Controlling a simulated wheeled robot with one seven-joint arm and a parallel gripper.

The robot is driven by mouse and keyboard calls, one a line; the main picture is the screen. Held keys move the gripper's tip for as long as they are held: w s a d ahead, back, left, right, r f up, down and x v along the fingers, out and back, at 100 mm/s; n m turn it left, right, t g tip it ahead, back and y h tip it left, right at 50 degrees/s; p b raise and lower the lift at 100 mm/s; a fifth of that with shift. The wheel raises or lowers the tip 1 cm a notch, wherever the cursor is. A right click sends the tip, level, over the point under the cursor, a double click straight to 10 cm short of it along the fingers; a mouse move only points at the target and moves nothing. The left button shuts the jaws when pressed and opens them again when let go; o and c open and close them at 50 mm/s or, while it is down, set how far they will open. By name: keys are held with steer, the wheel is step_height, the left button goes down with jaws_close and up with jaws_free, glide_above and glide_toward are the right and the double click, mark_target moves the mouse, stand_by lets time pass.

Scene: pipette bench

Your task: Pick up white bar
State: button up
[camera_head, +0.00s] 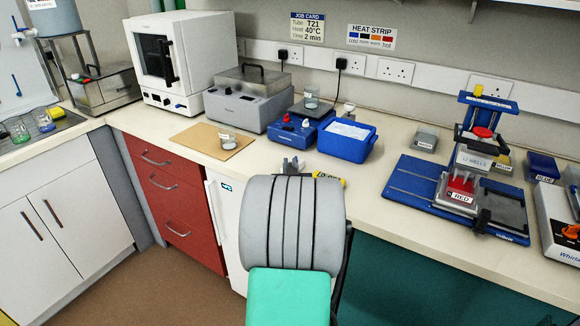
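I cannot clearly make out a loose white bar on the bench. A small glass dish (228,141) with a pale label stands on the tan board (190,137), but its contents are too small to tell. My grey and green arm rises in the front middle. A small grey part at its far end, probably my gripper (293,166), shows over the bench's front edge. The arm hides most of it, so its fingers and anything between them cannot be told.
A yellow labelled tool (328,180) shows partly behind my arm. A blue ice tub (346,139) and a blue stirrer-like unit (297,129) with a beaker (311,98) stand behind. Bench between tub and stand is mostly clear.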

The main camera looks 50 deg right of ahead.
jaws_close()
steer(key=shift+r, duration=0.15)
